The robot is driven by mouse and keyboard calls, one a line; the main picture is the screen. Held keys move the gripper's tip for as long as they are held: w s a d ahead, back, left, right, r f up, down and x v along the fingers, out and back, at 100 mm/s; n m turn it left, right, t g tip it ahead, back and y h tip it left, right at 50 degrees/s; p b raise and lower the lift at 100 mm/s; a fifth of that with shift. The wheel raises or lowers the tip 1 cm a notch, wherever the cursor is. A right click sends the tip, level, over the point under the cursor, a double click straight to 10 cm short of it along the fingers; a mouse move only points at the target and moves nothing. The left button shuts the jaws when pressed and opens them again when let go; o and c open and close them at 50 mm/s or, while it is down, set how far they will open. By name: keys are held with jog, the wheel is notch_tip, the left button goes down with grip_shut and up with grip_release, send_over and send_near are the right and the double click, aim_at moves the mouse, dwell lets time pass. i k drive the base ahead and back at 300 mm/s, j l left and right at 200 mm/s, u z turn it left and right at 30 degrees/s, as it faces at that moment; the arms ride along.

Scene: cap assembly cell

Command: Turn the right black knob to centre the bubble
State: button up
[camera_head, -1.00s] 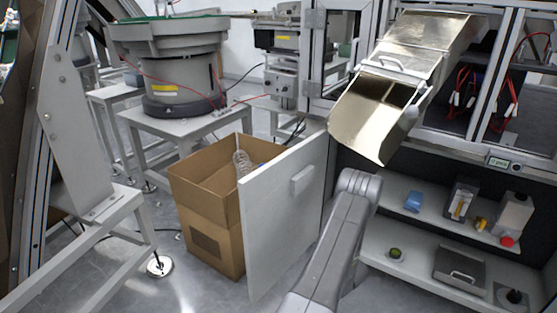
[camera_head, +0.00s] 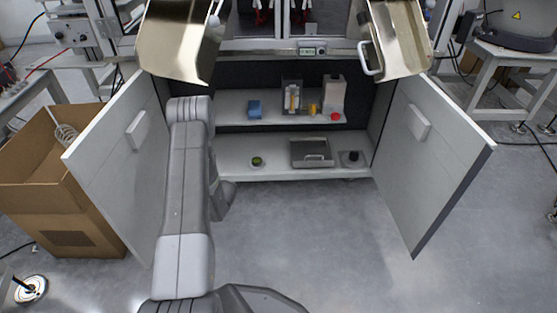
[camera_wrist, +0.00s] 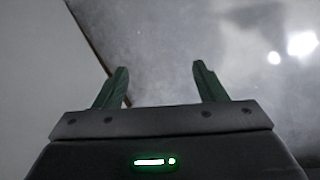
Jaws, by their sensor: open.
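A dark round knob-like part (camera_head: 351,156) stands on a small plate at the right end of the open cabinet's lower shelf. A small green round piece (camera_head: 257,161) sits on the left of the same shelf; it is too small to tell whether it is the bubble level. No bubble can be made out. My gripper (camera_wrist: 160,70) is open in the wrist view, its two green fingers apart with nothing between them. Blurred grey floor and a pale panel lie beyond it. In the head view my arm reaches toward the cabinet's left side, and the fingers cannot be seen.
Cabinet doors stand open at left (camera_head: 118,160) and right (camera_head: 430,150). A metal case (camera_head: 311,152) lies mid lower shelf. A cardboard box (camera_head: 50,195) stands left. Floor before the cabinet is clear.

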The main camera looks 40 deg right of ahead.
aim_at(353, 155)
jog(key=z, duration=2.25)
jog(key=i+j+z, duration=0.35)
jog(key=i, duration=0.25)
jog(key=i+j+z, duration=0.35)
jog(key=i+j, duration=0.1)
jog(key=i, duration=0.1)
